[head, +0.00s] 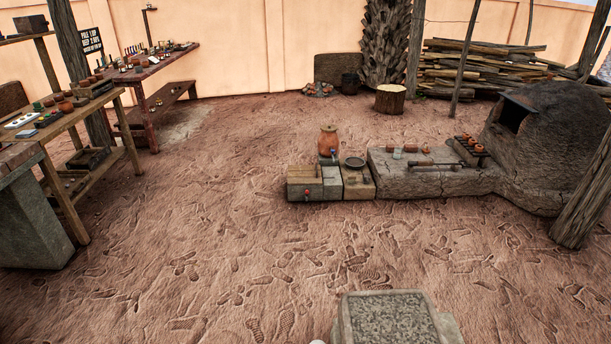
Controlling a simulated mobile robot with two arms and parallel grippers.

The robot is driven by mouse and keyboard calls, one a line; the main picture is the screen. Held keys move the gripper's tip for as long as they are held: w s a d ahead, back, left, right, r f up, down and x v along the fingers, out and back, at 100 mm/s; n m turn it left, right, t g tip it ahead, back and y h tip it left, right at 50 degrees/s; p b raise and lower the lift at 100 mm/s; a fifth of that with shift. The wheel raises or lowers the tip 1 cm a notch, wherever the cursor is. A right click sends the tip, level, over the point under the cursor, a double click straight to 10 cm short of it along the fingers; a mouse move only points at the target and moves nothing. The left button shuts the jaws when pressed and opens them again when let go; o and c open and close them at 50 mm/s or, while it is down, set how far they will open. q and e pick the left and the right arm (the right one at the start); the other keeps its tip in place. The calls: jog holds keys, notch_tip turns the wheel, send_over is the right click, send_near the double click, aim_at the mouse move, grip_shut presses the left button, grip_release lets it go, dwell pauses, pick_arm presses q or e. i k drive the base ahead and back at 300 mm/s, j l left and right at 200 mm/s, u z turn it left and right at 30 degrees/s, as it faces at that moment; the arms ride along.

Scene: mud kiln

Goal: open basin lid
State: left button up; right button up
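No thing is clearly a basin with a lid from this distance. A low group of grey-brown blocks stands on the ground in the middle distance. A dark round shallow dish or lid (355,162) lies on top of the right block (358,187); I cannot tell which. The left block (304,184) has a flat top and a small spout-like knob on its front. An orange clay jar (328,141) stands behind, on a narrow block (331,184). Neither of my grippers is in view.
A low clay bench (427,180) with small pots joins a domed kiln (551,140) at right. Wooden tables (70,115) with pots line the left. Stacked wood (490,70) and a stump (390,99) stand behind. The footprinted ground (225,225) before the blocks is open.

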aim_at(298, 174)
jog(key=i+j, duration=0.15)
jog(key=j, duration=0.25)
jog(key=i+j+u, duration=0.1)
jog(key=j, duration=0.3)
jog(key=i+j, duration=0.2)
jog(key=j, duration=0.15)
jog(key=i+j, duration=0.3)
jog(key=i, duration=0.15)
jog(key=i+j+u, duration=0.1)
jog(key=i+j, duration=0.2)
jog(key=i, duration=0.15)
jog(key=i+j, duration=0.3)
jog(key=i, duration=0.15)
jog(key=i+l+z, duration=0.15)
jog(key=i+z, duration=0.25)
jog(key=i, duration=0.25)
jog(key=i+j+z, duration=0.1)
jog(key=i+z, duration=0.35)
jog(key=i, duration=0.2)
jog(key=i+j+z, duration=0.4)
jog(key=i, duration=0.25)
jog(key=i+l+z, duration=0.2)
jog(key=i, duration=0.35)
jog(key=i+z, duration=0.2)
jog(key=i, duration=0.35)
